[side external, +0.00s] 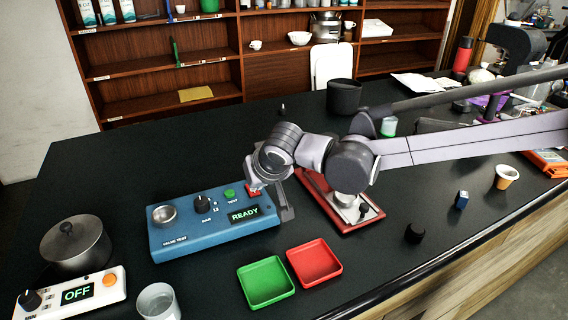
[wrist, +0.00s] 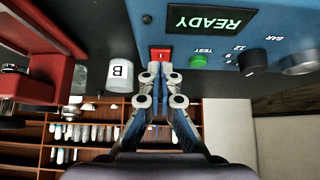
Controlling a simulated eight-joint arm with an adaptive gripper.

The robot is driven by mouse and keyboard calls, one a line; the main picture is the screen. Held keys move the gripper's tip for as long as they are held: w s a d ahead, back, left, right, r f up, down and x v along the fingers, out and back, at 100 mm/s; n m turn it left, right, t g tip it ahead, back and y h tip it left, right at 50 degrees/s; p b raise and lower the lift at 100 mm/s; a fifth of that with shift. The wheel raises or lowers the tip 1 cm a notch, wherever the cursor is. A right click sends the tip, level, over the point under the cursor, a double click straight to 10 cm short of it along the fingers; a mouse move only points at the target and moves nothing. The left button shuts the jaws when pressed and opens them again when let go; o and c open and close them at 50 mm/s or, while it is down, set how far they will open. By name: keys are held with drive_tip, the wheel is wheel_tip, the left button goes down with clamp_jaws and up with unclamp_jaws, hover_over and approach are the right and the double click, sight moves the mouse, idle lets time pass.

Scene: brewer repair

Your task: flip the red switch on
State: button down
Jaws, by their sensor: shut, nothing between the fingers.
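The red switch (side external: 254,188) sits at the right back corner of the blue valve test box (side external: 175,242), beside a green TEST button (side external: 229,194). In the wrist view the red switch (wrist: 161,54) shows a small white mark, and the box display (wrist: 212,20) reads READY. My gripper (wrist: 160,68) is shut and empty, with its fingertips at the edge of the red switch. I cannot tell whether they touch it. In the side external view my arm's end covers part of the switch, and the fingertips are hard to make out.
A red-based device (side external: 354,217) stands close to the right of the box. A green tray (side external: 265,284) and a red tray (side external: 314,262) lie in front. A metal pot (side external: 75,247) and a white unit (side external: 105,288) reading OFF are at the left.

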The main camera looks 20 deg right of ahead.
drive_tip(key=shift+r, duration=0.1)
drive_tip(key=shift+r, duration=0.3)
drive_tip(key=r, duration=0.2)
drive_tip(key=s+r, duration=0.1)
drive_tip(key=r, duration=0.1)
drive_tip(key=shift+s, duration=0.15)
drive_tip(key=s+f+v, duration=0.1)
drive_tip(key=v, duration=0.7)
drive_tip(key=shift+s, duration=0.55)
drive_tip(key=shift+r, duration=0.1)
drive_tip(key=s+d, duration=0.2)
drive_tip(key=d, duration=0.9)
drive_tip(key=shift+g, duration=0.3)
drive_tip(key=s+d+f, duration=0.3)
drive_tip(key=s+d, duration=0.1)
drive_tip(key=d, duration=0.2)
drive_tip(key=s+d+f, duration=0.3)
drive_tip(key=s+d, duration=0.2)
drive_tip(key=d, duration=0.1)
drive_tip(key=s+d+f, duration=0.4)
drive_tip(key=d, duration=0.2)
drive_tip(key=shift+s+d, duration=0.25)
drive_tip(key=shift+s, duration=0.05)
